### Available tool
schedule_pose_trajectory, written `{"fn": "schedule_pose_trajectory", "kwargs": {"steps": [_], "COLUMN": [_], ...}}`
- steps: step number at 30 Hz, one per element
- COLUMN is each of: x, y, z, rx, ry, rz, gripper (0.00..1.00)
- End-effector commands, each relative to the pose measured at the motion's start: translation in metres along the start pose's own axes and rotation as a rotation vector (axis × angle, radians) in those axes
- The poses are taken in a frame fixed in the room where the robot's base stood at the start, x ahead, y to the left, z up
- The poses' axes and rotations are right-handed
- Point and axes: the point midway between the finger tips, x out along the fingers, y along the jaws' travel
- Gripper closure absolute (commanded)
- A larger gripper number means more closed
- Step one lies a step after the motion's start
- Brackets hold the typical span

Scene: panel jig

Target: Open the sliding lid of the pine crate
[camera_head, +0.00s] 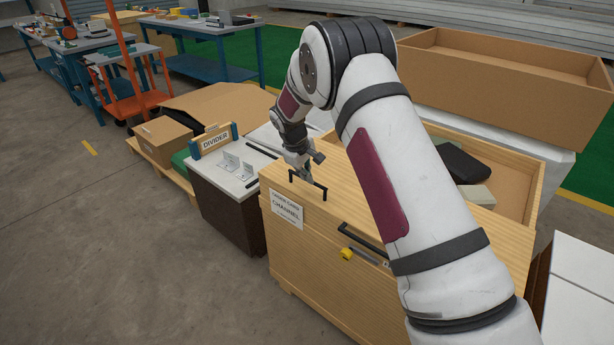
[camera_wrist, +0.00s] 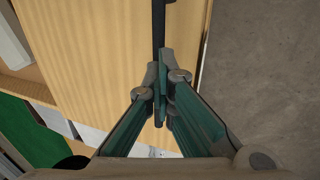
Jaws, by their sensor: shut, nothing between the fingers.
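The pine crate (camera_head: 325,262) stands in the middle of the head view, with a label reading "CHANNEL" on its front. Its lid (camera_head: 335,168) covers the left part of the top; the right part is open and shows items inside. The lid also fills much of the wrist view (camera_wrist: 110,60). A black bar handle (camera_head: 322,190) stands near the lid's front edge; it also shows in the wrist view (camera_wrist: 159,25). My gripper (camera_head: 305,172) is at the handle, its fingertips (camera_wrist: 164,75) shut together with nothing between them. Whether they touch the bar I cannot tell.
A dark item (camera_head: 464,163) and a pale item (camera_head: 478,194) lie in the open part. A black handle (camera_head: 361,240) and a yellow part (camera_head: 346,254) sit on the crate's front. A "DIVIDER" stand (camera_head: 214,141) is at left, an open cardboard box (camera_head: 500,90) behind.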

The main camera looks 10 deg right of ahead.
Motion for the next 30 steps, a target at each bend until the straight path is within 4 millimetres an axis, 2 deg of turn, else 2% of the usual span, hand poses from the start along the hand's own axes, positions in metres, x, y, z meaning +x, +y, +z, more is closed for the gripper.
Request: {"fn": "schedule_pose_trajectory", "kwargs": {"steps": [2, 6, 18, 30], "x": [0.004, 0.004, 0.003, -0.024], "y": [-0.003, -0.003, -0.003, -0.002], "z": [0.002, 0.002, 0.002, 0.001], "rx": [-0.001, -0.001, -0.001, -0.001], "ry": [-0.005, -0.006, -0.007, -0.003], "rz": [-0.004, -0.005, -0.005, -0.003], "gripper": [1.00, 0.71, 0.71, 0.71]}}
